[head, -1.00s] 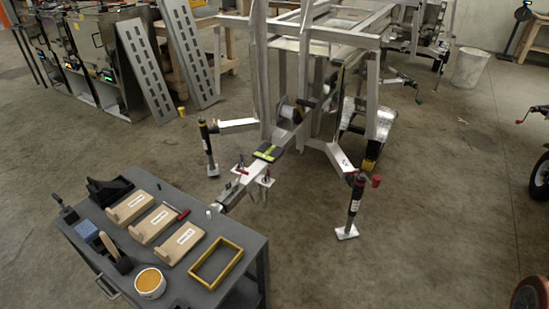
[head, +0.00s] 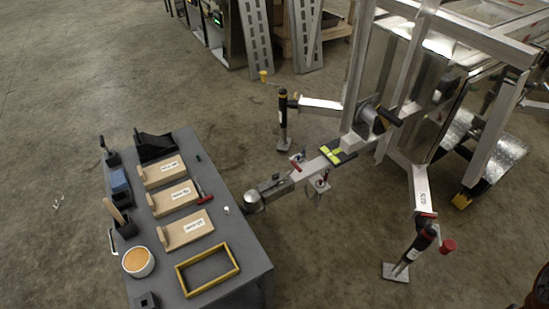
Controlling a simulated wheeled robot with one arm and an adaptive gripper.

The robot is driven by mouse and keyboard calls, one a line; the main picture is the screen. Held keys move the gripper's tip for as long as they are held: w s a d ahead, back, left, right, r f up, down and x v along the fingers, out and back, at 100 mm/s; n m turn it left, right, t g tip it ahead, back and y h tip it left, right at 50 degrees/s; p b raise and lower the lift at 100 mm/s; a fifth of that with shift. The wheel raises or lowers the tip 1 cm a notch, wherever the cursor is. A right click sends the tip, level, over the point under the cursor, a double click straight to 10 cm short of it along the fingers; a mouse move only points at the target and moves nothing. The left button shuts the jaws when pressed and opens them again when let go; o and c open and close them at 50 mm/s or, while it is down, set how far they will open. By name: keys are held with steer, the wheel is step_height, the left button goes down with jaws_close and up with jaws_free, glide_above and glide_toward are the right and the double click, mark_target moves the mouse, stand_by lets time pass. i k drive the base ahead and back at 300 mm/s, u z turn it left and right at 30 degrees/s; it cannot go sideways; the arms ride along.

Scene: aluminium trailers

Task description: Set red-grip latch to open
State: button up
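The aluminium trailer's tongue (head: 312,172) runs from the frame down to a coupler (head: 254,202) beside the cart. Two small fittings with red parts sit along the tongue: one on its far side (head: 297,161) and one on its near side (head: 322,183). Either could be the red-grip latch; they are too small to tell which, or whether each is open or shut. A black and yellow-green pad (head: 338,154) lies on the tongue just above them. My gripper is not in view.
A grey cart (head: 228,214) with wooden blocks, a yellow frame (head: 207,270) and a cup (head: 138,262) stands left of the coupler. Jacks stand on both sides of the tongue, the near one (head: 412,252) with a red crank knob. Floor between cart and near jack is clear.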

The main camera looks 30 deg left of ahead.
mark_target(272, 184)
steer(key=u, duration=0.95)
steer(key=i, duration=0.85)
steer(key=u, duration=0.85)
